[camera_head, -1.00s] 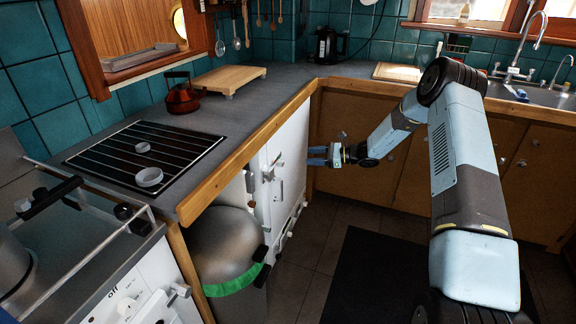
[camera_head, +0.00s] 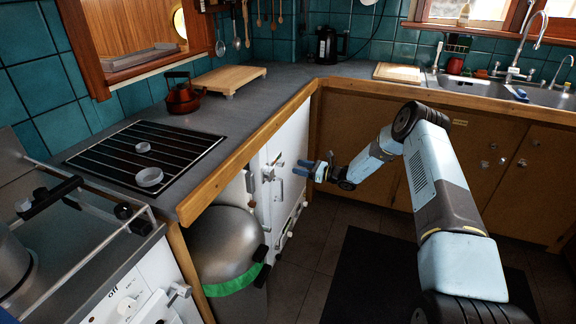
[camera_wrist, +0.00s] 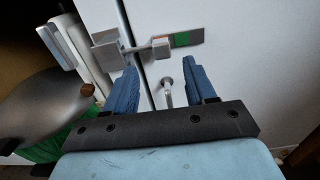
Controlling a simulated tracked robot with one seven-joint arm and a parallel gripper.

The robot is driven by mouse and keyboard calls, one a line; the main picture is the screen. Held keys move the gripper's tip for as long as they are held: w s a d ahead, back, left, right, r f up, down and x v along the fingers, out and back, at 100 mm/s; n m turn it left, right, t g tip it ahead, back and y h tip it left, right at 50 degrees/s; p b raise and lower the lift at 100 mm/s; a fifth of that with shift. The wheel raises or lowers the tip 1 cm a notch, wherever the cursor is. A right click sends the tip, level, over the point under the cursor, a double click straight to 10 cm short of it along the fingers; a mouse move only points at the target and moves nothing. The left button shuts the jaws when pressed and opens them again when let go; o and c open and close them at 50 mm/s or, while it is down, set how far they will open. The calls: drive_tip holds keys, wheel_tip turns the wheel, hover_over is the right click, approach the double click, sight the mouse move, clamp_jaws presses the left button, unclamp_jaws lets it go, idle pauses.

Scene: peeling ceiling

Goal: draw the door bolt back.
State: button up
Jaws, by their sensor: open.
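The door bolt (camera_head: 269,173) is a small grey metal fitting on the white door (camera_head: 290,155) under the counter. In the wrist view the bolt (camera_wrist: 161,46) lies across the dark door gap, with a grey block on the left and a plate with a green patch on the right. My gripper (camera_head: 302,168) is open and empty, close in front of the door. In the wrist view its blue fingers (camera_wrist: 160,66) are spread below the bolt, with the bolt's knob just beyond the gap between them. I cannot tell whether they touch anything.
A rounded metal bin (camera_head: 225,245) with a green band stands left of the door; it also shows in the wrist view (camera_wrist: 40,112). The wooden counter edge (camera_head: 250,140) runs above the door. A small metal handle (camera_wrist: 168,92) sits below the bolt. Dark floor lies in front.

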sight(283, 164)
drive_tip(key=x, duration=0.7)
drive_tip(key=shift+c, duration=0.4)
clamp_jaws()
drive_tip(key=shift+a+f, duration=0.1)
